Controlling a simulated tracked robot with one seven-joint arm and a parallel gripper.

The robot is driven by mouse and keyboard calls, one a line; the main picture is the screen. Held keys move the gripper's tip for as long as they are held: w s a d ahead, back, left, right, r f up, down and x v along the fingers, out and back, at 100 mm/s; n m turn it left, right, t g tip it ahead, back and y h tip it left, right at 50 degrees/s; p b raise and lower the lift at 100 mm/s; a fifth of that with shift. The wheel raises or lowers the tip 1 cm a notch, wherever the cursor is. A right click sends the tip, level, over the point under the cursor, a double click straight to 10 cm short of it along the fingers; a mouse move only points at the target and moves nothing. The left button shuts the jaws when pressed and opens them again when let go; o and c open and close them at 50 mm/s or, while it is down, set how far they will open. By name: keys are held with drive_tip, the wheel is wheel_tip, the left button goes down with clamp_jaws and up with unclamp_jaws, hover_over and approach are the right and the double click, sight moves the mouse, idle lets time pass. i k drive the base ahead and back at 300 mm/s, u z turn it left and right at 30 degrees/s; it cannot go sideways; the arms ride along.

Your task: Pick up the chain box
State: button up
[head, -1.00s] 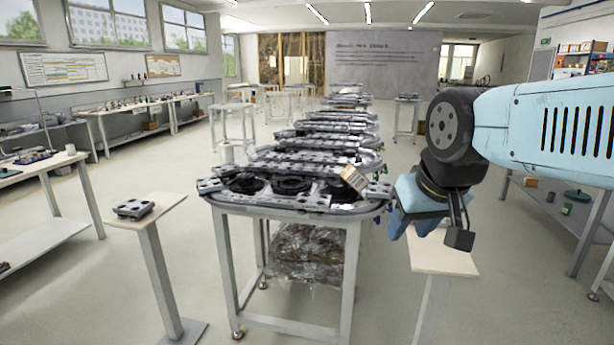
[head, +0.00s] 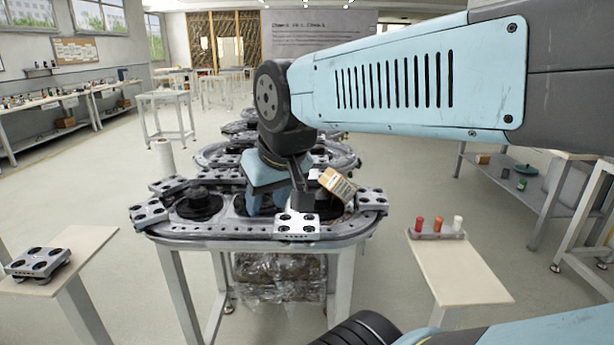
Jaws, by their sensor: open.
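The chain box, a small brown carton with a pale label (head: 337,184), sits tilted on the right part of the ring track (head: 240,230). My gripper (head: 268,202) is open, pointing down over the middle of the track, just left of the box and apart from it. A dark part of my wrist hides some of the fingers. I see nothing between the fingers.
Grey carriers with dark holes (head: 297,225) stand on the track near the box. A side stand at the left holds another carrier (head: 38,263). A right stand (head: 460,270) holds a small rack with red and white pieces (head: 437,229).

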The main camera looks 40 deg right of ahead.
sight(338, 185)
drive_tip(key=z, duration=0.35)
drive_tip(key=i, duration=0.9)
drive_tip(key=z, duration=0.75)
drive_tip(key=k, duration=0.9)
drive_tip(key=z, duration=0.2)
drive_tip(key=i, duration=0.95)
drive_tip(key=u, duration=0.1)
